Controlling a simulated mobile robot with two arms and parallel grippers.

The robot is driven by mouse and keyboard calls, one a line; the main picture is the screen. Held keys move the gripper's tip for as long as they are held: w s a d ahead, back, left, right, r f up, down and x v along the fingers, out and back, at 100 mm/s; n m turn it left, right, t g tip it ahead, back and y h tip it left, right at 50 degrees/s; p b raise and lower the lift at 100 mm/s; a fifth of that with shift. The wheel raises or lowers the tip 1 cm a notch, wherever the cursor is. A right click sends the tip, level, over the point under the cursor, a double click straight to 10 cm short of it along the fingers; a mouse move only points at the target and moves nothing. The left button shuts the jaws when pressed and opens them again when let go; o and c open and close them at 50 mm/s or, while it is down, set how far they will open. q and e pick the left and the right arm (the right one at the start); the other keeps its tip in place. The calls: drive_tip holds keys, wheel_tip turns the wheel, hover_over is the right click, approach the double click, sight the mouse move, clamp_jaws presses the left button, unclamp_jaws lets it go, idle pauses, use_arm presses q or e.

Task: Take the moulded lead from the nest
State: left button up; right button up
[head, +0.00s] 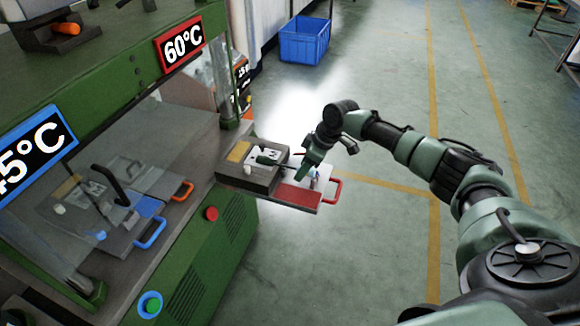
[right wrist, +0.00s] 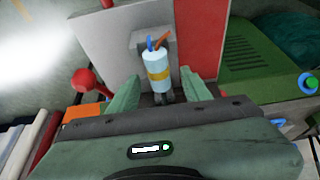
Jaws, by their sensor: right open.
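In the right wrist view a white cylindrical piece with a yellow band (right wrist: 158,75) has blue and orange wire ends; it looks like the moulded lead. It stands between the two green fingers of my right gripper (right wrist: 158,92), with a gap on each side. The fingers are open. In the head view my right gripper (head: 308,168) is over the pulled-out tray with a red handle (head: 298,198), beside a dark mould block (head: 245,177). The gripper hides part of that area, and I cannot make out the nest clearly. My left gripper is not in view.
The green press with a 60°C sign (head: 182,44) stands at the left. A second tray with a blue handle (head: 150,236) sits in the neighbouring station behind a clear guard. A blue crate (head: 305,40) stands on the floor at the back. The floor at the right is mostly clear.

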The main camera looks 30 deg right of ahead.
clamp_jaws()
drive_tip(key=shift+r, duration=0.1)
